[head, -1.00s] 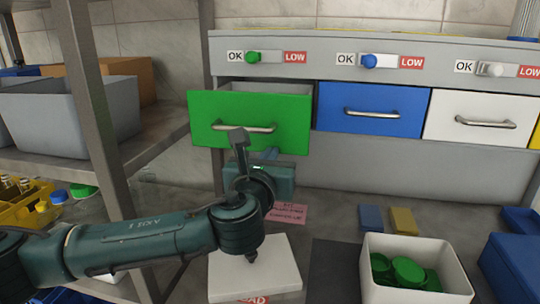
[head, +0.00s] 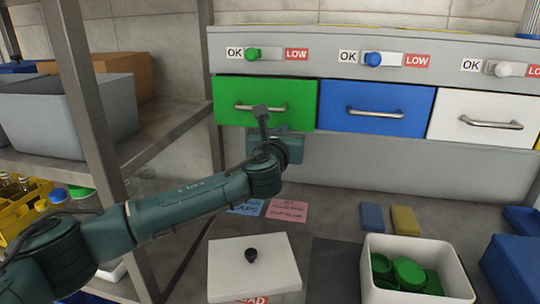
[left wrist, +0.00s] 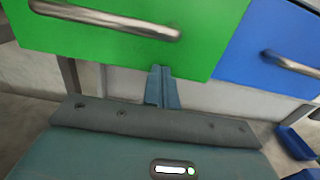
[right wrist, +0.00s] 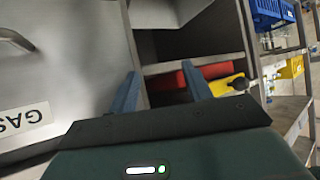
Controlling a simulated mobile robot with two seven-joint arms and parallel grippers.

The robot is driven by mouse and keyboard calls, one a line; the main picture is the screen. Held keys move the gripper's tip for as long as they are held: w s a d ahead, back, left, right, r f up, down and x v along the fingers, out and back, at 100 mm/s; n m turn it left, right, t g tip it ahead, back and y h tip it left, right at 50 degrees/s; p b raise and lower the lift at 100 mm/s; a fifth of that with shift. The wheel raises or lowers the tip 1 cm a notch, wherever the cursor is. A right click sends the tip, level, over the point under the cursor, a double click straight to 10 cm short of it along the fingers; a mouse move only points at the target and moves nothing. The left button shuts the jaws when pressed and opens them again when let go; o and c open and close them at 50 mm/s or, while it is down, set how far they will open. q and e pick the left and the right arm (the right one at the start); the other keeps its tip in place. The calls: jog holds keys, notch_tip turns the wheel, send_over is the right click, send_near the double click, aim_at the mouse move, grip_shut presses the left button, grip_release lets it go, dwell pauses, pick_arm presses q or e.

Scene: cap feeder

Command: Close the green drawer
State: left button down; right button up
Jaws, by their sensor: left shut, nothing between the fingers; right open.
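The green drawer (head: 275,96) is at the left end of the drawer row in the head view. Its front now lies about level with the blue drawer beside it. Its metal handle (head: 260,108) is partly crossed by part of my left arm. My left gripper (left wrist: 162,88) is shut and empty, with its fingertips at the lower edge of the green drawer front (left wrist: 125,28) in the left wrist view. I cannot tell whether they touch it. My right gripper (right wrist: 165,88) is open and empty, away from the drawers; it is outside the head view.
The blue drawer (head: 376,98) and white drawer (head: 478,132) stand to the right. A white bin (head: 372,285) with green caps and a white lidded box (head: 225,270) are on the counter. A shelf post (head: 95,125) stands close to my left arm.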

pick_arm(q)
jog(key=shift+w+d+r, duration=0.15)
jog(key=shift+w, duration=0.4)
jog(key=shift+w+d+r, duration=0.15)
jog(key=shift+w, duration=0.4)
